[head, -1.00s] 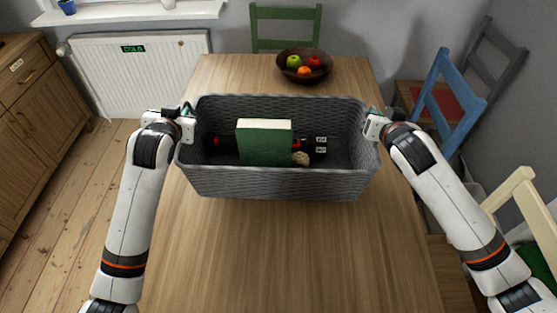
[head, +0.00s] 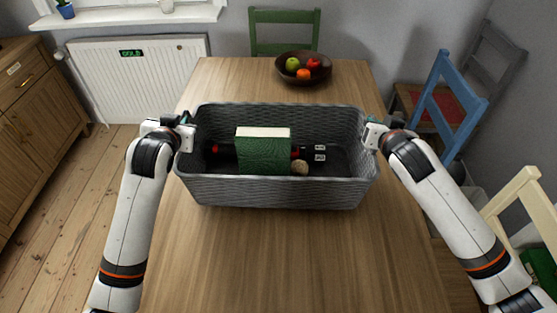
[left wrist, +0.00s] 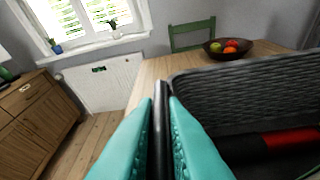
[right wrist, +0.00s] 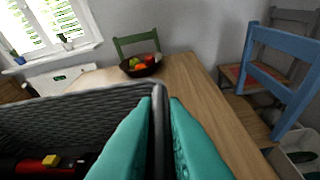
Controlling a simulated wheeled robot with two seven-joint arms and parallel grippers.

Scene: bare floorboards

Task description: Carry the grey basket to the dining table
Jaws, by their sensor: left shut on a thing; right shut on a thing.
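The grey woven basket (head: 275,190) is level over the wooden dining table (head: 270,260); I cannot tell whether its bottom touches the top. Inside are a green book (head: 263,155), a small round tan thing (head: 299,168), and a black and red thing partly hidden by the book. My left gripper (head: 187,133) is shut on the basket's left end rim; its teal fingers (left wrist: 160,130) pinch the dark edge in the left wrist view. My right gripper (head: 371,134) is shut on the right end rim, also pinched between teal fingers (right wrist: 160,130) in the right wrist view.
A bowl of fruit (head: 303,72) stands on the table behind the basket. A green chair (head: 284,30) is at the far end, with a blue chair (head: 442,100) and a cream chair (head: 515,200) at the right. The near tabletop is clear.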

